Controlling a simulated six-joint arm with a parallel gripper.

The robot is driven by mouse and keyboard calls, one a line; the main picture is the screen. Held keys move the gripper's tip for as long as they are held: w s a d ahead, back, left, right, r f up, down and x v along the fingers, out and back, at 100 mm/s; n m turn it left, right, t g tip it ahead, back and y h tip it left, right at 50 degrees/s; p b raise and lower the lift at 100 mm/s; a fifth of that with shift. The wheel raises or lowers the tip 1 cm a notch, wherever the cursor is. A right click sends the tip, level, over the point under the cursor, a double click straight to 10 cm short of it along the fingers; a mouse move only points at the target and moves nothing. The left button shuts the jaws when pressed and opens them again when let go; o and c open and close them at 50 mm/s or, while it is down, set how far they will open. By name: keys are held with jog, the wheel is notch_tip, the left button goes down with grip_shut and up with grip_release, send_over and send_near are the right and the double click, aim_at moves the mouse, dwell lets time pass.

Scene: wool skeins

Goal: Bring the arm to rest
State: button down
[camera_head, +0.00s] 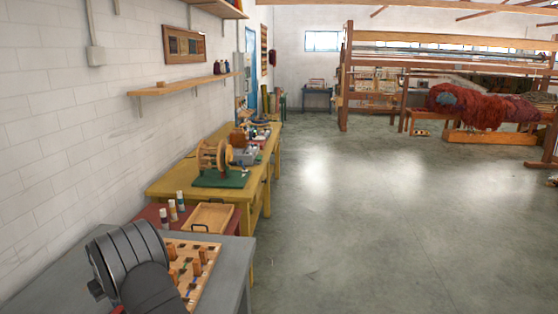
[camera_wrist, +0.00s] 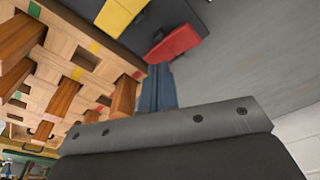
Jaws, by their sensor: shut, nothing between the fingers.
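My gripper (camera_wrist: 158,82) shows in the wrist view as two narrow blue-grey fingers side by side, shut and empty, beyond the grey bar of its body. In the head view my dark arm covers the lower left, over the grey table (camera_head: 238,262), and hides the fingertips. A wooden board with upright brown pegs (camera_head: 207,258) stands on that table, just right of my arm. In the wrist view the peg board (camera_wrist: 92,58) lies left of the fingers, with small green, yellow and red marks. I cannot tell how high the gripper is above the table.
In the wrist view, a red piece (camera_wrist: 174,43) and a yellow piece (camera_wrist: 120,14) lie near the fingertips. Behind the board are a wooden tray (camera_head: 210,216) and small bottles (camera_head: 173,210). A white wall (camera_head: 60,130) stands left. Open floor (camera_head: 370,230) lies right.

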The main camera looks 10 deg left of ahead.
jog(key=shift+f, duration=0.6)
jog(key=shift+r, duration=0.1)
jog(key=shift+r, duration=4.15)
jog(key=s+d+r+m+y, duration=0.1)
jog(key=s+r+m, duration=0.1)
jog(key=s+r, duration=0.6)
jog(key=shift+s+t, duration=0.3)
jog(key=shift+s, duration=1.5)
